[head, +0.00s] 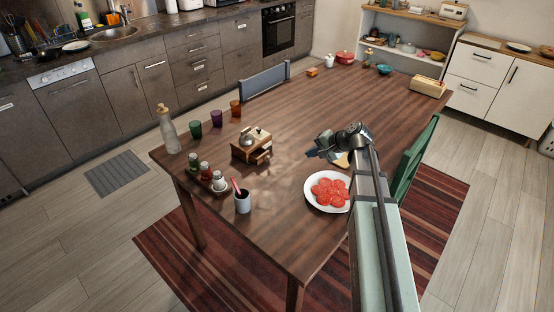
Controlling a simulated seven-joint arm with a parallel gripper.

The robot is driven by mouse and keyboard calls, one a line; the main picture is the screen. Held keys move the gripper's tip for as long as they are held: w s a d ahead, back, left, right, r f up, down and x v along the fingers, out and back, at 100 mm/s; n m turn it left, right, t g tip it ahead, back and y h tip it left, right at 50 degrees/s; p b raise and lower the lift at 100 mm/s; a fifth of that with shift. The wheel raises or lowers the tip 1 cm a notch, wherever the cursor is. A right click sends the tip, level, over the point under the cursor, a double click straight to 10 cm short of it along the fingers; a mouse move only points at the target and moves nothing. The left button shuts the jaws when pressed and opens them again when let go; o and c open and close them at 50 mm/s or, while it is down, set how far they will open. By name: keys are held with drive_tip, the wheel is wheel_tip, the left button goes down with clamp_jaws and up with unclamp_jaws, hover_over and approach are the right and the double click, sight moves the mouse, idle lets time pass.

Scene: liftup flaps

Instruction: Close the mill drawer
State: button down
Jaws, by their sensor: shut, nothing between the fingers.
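The mill (243,154) is a small wooden box with a metal dome and crank on top. It stands upright on the table, left of the middle. Its drawer (264,157) seems to stick out on the right side, facing my gripper; how far is too small to tell. My gripper (311,154) is right of the mill, over the table and apart from it. It is shut with nothing held, and its fingers point left toward the mill. My wrist and arm hide part of the table on the right.
A white plate of red slices (311,200) lies below my gripper. The table between mill and gripper is clear.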

drive_tip(key=shift+n+g, duration=0.3)
drive_tip(key=shift+g, duration=0.1)
drive_tip(key=w+a+f, duration=0.1)
drive_tip(key=a+f, duration=0.1)
drive_tip(key=a, duration=0.1)
drive_tip(key=a+f, duration=0.2)
drive_tip(key=a, duration=0.1)
drive_tip(key=w+a+f, duration=0.1)
drive_tip(key=a+f, duration=0.1)
drive_tip(key=shift+w+a+f, duration=0.35)
drive_tip(key=shift+a, duration=0.05)
drive_tip(key=shift+w+a, duration=0.65)
drive_tip(key=shift+a, duration=0.3)
drive_tip(key=shift+w+a, duration=0.45)
drive_tip(key=shift+a, duration=0.4)
